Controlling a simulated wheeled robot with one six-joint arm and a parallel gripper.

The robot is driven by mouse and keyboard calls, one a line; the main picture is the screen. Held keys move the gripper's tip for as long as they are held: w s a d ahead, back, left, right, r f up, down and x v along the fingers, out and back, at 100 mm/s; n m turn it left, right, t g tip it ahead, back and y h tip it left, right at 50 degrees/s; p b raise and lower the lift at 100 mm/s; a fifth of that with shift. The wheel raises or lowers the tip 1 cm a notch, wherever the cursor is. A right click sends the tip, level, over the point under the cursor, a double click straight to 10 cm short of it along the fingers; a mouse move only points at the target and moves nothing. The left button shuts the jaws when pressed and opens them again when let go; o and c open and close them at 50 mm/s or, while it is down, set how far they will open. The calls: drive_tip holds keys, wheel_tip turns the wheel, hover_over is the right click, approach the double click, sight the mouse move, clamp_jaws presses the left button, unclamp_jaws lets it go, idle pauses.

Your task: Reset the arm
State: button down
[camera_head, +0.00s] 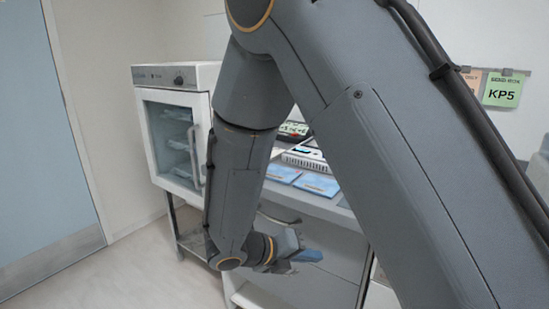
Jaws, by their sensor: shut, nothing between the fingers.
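My grey arm fills the middle and right of the head view, bent at the elbow near the top edge. Its forearm hangs down to the wrist. My gripper (308,257) is low in the middle of the view, pointing right, in front of the grey drawer cabinet (330,240). Its fingers look shut and hold nothing that I can see. My arm hides part of the counter and the cabinet.
A white glass-door cabinet (172,125) on a metal stand is at left. Blue packets (317,184) and a white device (304,158) lie on the counter. A green KP5 sign (503,90) hangs at right. A blue door (35,150) is far left; the floor (110,275) there is clear.

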drive_tip(key=s+d+r+n+g+y+p, duration=0.2)
drive_tip(key=s+n, duration=0.6)
drive_tip(key=n, duration=0.9)
drive_tip(key=s+d+r+n+g+y+p, duration=0.2)
drive_tip(key=s+d+r+n+y, duration=0.4)
drive_tip(key=n, duration=1.2)
drive_tip(key=s+d+g+y, duration=0.1)
drive_tip(key=s+d+y, duration=0.1)
drive_tip(key=s, duration=0.1)
drive_tip(key=shift+d+r+n+g, duration=0.2)
drive_tip(key=shift+r+n+g, duration=0.1)
drive_tip(key=shift+g, duration=0.1)
